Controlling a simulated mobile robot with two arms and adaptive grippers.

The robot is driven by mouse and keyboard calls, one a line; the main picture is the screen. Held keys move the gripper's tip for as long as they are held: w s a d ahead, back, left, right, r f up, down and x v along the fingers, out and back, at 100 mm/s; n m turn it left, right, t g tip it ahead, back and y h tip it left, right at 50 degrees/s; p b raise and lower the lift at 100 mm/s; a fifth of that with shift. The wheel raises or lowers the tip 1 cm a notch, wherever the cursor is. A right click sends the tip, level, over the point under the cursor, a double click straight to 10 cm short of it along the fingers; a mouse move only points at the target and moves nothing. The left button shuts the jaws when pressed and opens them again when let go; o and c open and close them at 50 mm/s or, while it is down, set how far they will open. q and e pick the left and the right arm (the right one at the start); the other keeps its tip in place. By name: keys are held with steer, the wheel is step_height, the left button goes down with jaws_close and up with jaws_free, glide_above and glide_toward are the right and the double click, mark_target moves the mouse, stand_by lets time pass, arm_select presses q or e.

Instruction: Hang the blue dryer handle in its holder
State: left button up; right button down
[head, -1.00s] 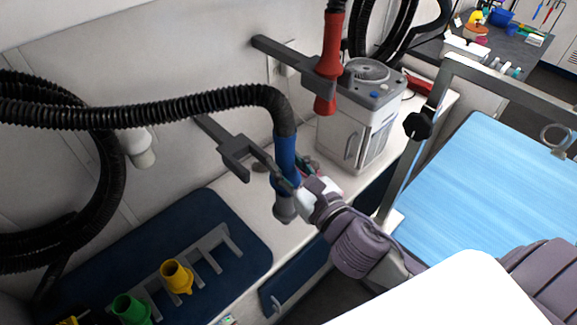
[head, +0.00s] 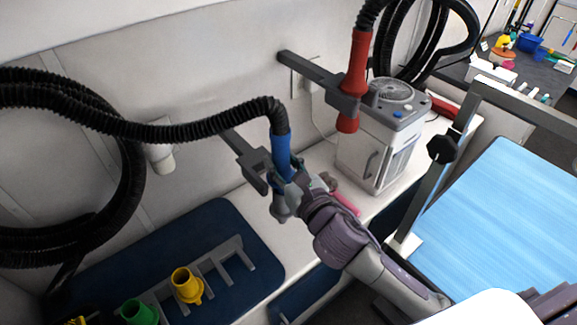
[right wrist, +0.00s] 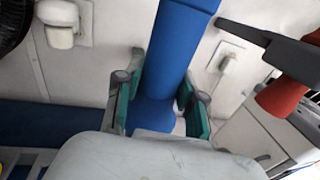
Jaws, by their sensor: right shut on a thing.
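My right gripper (head: 286,180) is shut on the handle's lower part. In the right wrist view the blue handle (right wrist: 172,55) stands between the two green-padded fingers (right wrist: 158,105). The grey forked holder (head: 249,163) sticks out from the wall just left of the handle. The handle is close to the fork's end; whether it touches or sits between the prongs I cannot tell. My left gripper is not in view.
A red dryer handle (head: 354,75) hangs in another grey holder (head: 318,75) at the right. A white and grey machine (head: 378,140) stands below it. A blue mat (head: 215,222) carries a grey rack with yellow (head: 187,284) and green (head: 138,312) nozzles. A blue-topped table (head: 500,225) is at right.

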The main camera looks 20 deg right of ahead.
steer(key=shift+w+a+r+p, duration=0.1)
steer(key=shift+w+a+p, duration=0.2)
steer(key=shift+w, duration=0.6)
steer(key=shift+w+a+p, duration=0.15)
steer(key=shift+w+a, duration=0.2)
steer(key=shift+w, duration=0.6)
steer(key=shift+w+a+r+p, duration=0.1)
steer(key=shift+w+a+p, duration=0.2)
steer(key=shift+w, duration=0.6)
steer(key=shift+f, duration=0.65)
